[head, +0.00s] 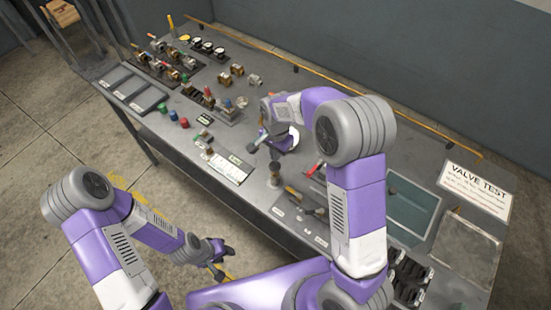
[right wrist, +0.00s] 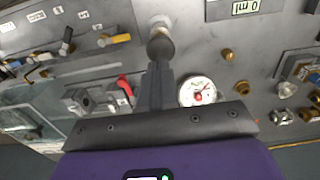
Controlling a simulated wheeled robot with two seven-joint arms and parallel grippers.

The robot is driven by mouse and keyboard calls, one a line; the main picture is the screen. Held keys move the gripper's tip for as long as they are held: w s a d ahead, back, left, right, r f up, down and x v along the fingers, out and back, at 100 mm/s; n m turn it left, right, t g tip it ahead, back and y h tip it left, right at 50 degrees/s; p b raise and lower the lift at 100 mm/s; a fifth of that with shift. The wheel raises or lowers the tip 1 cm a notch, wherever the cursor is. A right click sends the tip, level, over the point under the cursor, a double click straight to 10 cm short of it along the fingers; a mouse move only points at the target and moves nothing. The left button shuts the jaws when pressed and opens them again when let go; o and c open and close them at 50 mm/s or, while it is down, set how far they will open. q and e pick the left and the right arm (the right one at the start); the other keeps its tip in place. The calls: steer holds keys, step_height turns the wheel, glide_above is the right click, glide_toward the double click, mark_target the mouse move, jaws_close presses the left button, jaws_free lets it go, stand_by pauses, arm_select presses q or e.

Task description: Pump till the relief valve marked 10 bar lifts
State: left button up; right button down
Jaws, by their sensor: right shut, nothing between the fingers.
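My right gripper (head: 251,147) is low over the middle of the bench. In the right wrist view its fingers (right wrist: 160,66) are shut with nothing between them, close to a dark round knob (right wrist: 160,46) on a pale base; I cannot tell whether they touch. A dark-topped post (head: 273,174) stands beside it in the head view. A round white gauge (right wrist: 197,91) with a red mark lies right of the fingers. Small valves with yellow (right wrist: 120,38) and blue levers have labels too small to read, so the 10 bar one cannot be told. My left gripper (head: 221,258) hangs before the bench, its jaws unclear.
A red-handled valve (head: 314,170) stands right of the post; it also shows in the right wrist view (right wrist: 124,85). A "VALVE TEST" sign (head: 476,190) lies at the right. Fittings and trays (head: 132,89) fill the left end. A yellow rail (head: 320,75) runs along the back.

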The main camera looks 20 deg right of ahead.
mark_target(276, 165)
step_height(276, 165, up, 7)
stand_by(0.3)
steer(key=shift+f, duration=0.15)
stand_by(1.0)
